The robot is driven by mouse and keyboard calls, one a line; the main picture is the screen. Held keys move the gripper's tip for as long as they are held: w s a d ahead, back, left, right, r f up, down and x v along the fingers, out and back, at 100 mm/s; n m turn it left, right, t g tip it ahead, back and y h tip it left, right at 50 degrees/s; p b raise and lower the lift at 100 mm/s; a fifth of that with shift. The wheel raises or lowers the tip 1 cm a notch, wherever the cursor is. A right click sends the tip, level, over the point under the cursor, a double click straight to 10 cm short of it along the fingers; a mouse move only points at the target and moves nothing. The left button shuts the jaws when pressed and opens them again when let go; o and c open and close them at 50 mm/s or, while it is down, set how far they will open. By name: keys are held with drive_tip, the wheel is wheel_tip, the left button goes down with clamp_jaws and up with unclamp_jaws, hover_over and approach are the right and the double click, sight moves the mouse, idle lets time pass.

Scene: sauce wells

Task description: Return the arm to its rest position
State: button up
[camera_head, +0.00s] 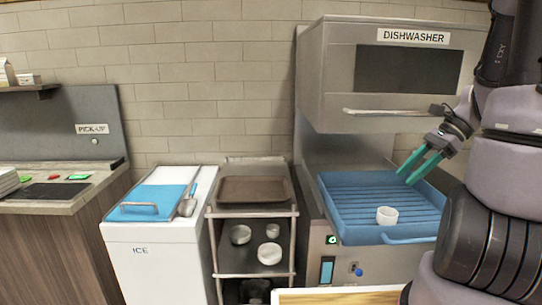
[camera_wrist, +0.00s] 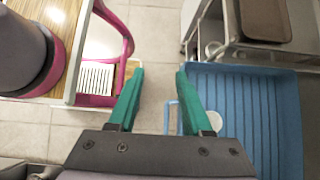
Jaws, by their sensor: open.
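My gripper (camera_head: 418,166) has green fingers and is at the right in the head view, above the blue dishwasher rack. In the wrist view my gripper (camera_wrist: 154,95) is open, its two fingers apart with bare floor showing between them. The blue rack (camera_head: 350,190) lies in the open dishwasher (camera_head: 400,70). A small white cup (camera_head: 387,215) stands in the rack near its front. In the wrist view the cup (camera_wrist: 214,121) is partly hidden by the right finger. The arm is bent at the right of the head view.
A cart (camera_head: 252,213) with a brown tray (camera_head: 254,190) and white bowls stands left of the dishwasher. The ice bin (camera_head: 158,235) and pickup counter (camera_head: 50,205) are further left.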

drive_tip(key=s+a+r+n+t+h, duration=0.2)
drive_tip(key=a+r+n+t+h, duration=0.1)
drive_tip(key=r+n, duration=0.4)
drive_tip(key=s+a+r+n+t+h, duration=0.3)
drive_tip(key=a+r+n, duration=0.3)
drive_tip(key=r, duration=0.4)
drive_tip(key=shift+s+a+r+n+t, duration=0.2)
drive_tip(key=shift+s+r+n+t, duration=0.2)
drive_tip(key=shift+n+t, duration=0.15)
